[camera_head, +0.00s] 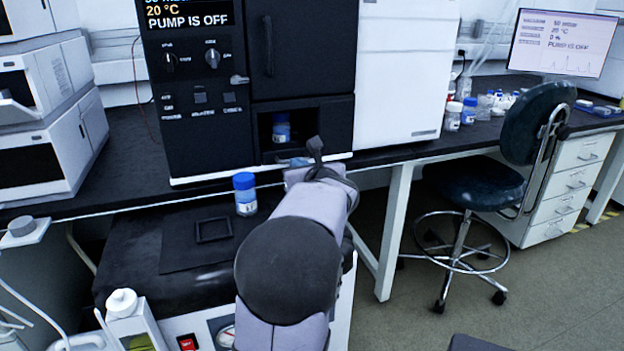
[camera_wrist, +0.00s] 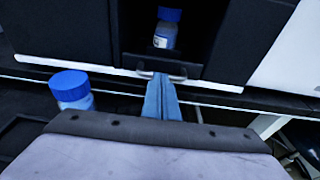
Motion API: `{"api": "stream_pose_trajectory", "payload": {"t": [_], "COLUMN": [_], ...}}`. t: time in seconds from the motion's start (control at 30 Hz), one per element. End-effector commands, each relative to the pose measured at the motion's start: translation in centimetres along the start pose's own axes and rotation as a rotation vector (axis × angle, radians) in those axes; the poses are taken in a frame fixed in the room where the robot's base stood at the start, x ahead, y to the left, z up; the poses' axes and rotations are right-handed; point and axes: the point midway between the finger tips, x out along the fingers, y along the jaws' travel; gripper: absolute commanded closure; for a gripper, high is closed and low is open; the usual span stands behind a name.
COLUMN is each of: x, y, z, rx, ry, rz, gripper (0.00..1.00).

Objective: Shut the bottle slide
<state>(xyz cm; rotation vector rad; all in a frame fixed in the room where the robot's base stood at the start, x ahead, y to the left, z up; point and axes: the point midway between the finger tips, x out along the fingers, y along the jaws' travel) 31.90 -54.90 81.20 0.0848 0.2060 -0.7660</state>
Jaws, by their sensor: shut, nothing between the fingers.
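The bottle slide (camera_wrist: 190,68) is a dark tray with a metal handle (camera_wrist: 177,77) at the bottom of a recess in the black instrument. A blue-capped bottle (camera_wrist: 165,30) stands upright in the recess; it also shows in the head view (camera_head: 281,129). My gripper (camera_wrist: 158,82) is shut and empty. Its blue fingertips are at the slide's handle, pointing at its front; I cannot tell if they touch. In the head view my gripper (camera_head: 300,162) is partly hidden by my arm. How far the slide stands out is hard to tell.
A second blue-capped bottle (camera_head: 245,195) stands left of my arm, close by in the wrist view (camera_wrist: 72,90). A black square frame (camera_head: 213,230) lies left of it. The white cabinet (camera_head: 405,75) is right of the black instrument (camera_head: 200,120). A stool (camera_head: 475,190) stands farther right.

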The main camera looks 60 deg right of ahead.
Motion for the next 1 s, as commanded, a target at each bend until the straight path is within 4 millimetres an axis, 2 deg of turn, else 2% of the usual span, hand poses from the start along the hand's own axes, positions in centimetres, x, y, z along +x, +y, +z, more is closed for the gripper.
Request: {"api": "stream_pose_trajectory", "payload": {"t": [0.03, 0.17, 0.7, 1.0], "x": [-0.3, -1.8, -11.7, -14.1], "y": [0.1, 0.1, -0.1, 0.0], "z": [0.7, 0.5, 0.2, 0.1], "rx": [-0.001, -0.001, -0.002, -0.002], "ry": [-0.015, -0.012, -0.004, -0.003], "rz": [0.003, 0.000, -0.004, -0.001], "gripper": [1.00, 1.00, 1.00, 1.00]}}
